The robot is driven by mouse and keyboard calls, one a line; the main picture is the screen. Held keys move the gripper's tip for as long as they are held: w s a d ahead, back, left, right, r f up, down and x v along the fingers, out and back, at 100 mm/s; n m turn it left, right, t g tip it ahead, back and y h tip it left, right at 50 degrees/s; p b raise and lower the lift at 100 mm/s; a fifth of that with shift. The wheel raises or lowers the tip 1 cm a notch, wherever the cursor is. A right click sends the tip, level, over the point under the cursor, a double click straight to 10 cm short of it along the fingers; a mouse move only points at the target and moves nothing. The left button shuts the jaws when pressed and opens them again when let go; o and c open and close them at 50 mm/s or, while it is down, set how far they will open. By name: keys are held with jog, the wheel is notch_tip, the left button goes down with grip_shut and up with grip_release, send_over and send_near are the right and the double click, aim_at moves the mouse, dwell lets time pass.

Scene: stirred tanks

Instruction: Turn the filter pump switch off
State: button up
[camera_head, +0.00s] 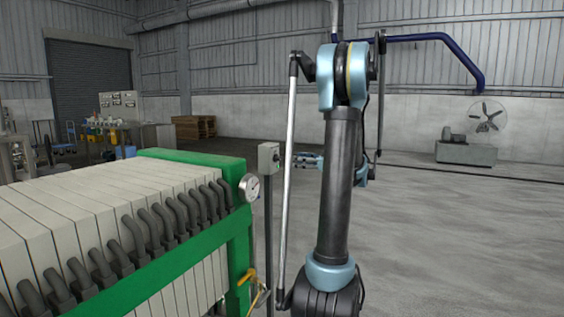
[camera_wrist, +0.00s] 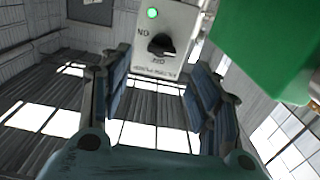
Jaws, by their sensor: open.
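The filter pump switch box is a small grey box (camera_head: 268,158) on a thin dark post, just right of the green press frame in the head view. In the wrist view, its pale face (camera_wrist: 185,28) carries a lit green lamp (camera_wrist: 152,13) and a black rotary knob (camera_wrist: 160,46). The lettering around the knob is small and appears turned over, so I cannot read the knob's setting surely. My gripper (camera_wrist: 158,72) is open, its blue-grey fingers on either side below the knob, apparently apart from it. In the head view my gripper (camera_head: 300,161) is close to the box's right side.
The filter press has a green frame (camera_head: 238,240), pale plates (camera_head: 90,205) and a round gauge (camera_head: 249,188) near the post. A yellow-handled valve (camera_head: 250,276) is low on its corner. The green frame (camera_wrist: 270,45) borders the wrist view's upper right.

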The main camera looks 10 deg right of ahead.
aim_at(282, 158)
jog(key=shift+x, duration=3.95)
jog(key=c, duration=1)
